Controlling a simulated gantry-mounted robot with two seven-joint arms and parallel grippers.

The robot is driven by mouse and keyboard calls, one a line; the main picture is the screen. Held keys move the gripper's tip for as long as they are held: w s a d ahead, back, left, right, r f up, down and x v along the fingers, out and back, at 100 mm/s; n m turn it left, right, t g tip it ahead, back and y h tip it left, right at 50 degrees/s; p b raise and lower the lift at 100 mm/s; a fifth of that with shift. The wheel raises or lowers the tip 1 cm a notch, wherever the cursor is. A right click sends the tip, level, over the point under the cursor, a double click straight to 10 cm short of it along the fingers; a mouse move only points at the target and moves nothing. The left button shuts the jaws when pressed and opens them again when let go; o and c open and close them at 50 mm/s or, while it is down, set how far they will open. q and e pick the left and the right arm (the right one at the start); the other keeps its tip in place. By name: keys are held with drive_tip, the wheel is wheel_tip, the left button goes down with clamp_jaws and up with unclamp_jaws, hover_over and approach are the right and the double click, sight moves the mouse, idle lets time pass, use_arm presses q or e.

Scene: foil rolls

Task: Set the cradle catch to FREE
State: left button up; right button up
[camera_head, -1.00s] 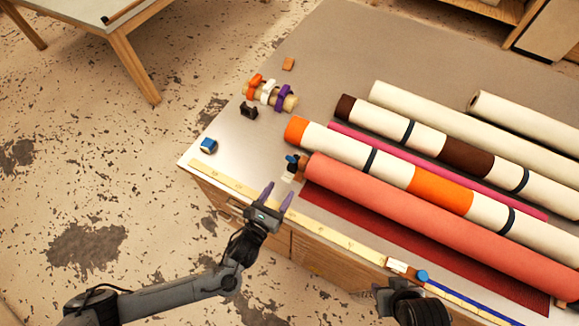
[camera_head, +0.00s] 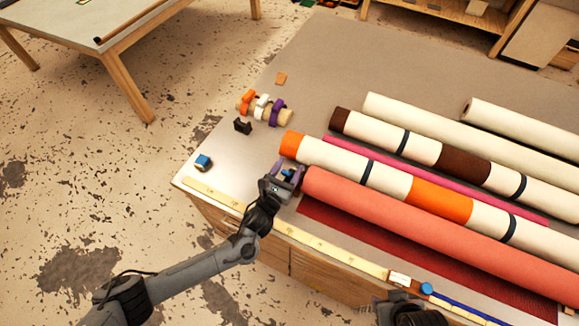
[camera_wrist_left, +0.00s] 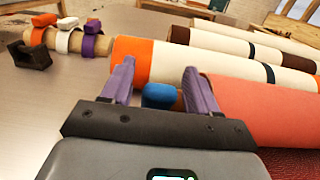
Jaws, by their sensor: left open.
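A small blue catch knob (camera_head: 288,173) sits at the left end of the coral roll (camera_head: 420,228). In the left wrist view the blue knob (camera_wrist_left: 159,95) shows between my two purple fingers. My left gripper (camera_head: 287,169) is open, with a finger on each side of the knob; I cannot tell whether either touches it. The gripper hides the catch's base and any FREE marking. A dark part of my right arm shows at the bottom edge, but its fingers cannot be made out.
An orange-and-cream roll (camera_head: 440,197) lies just behind the coral roll. A spool with orange, white and purple clips (camera_head: 264,107), a black holder (camera_head: 242,126) and a blue block (camera_head: 203,162) stand to the left. A yellow ruler (camera_head: 320,243) runs along the table's front edge.

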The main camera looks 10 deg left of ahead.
use_arm(q)
drive_tip(key=shift+w+d, duration=0.15)
drive_tip(key=shift+w, duration=0.2)
clamp_jaws()
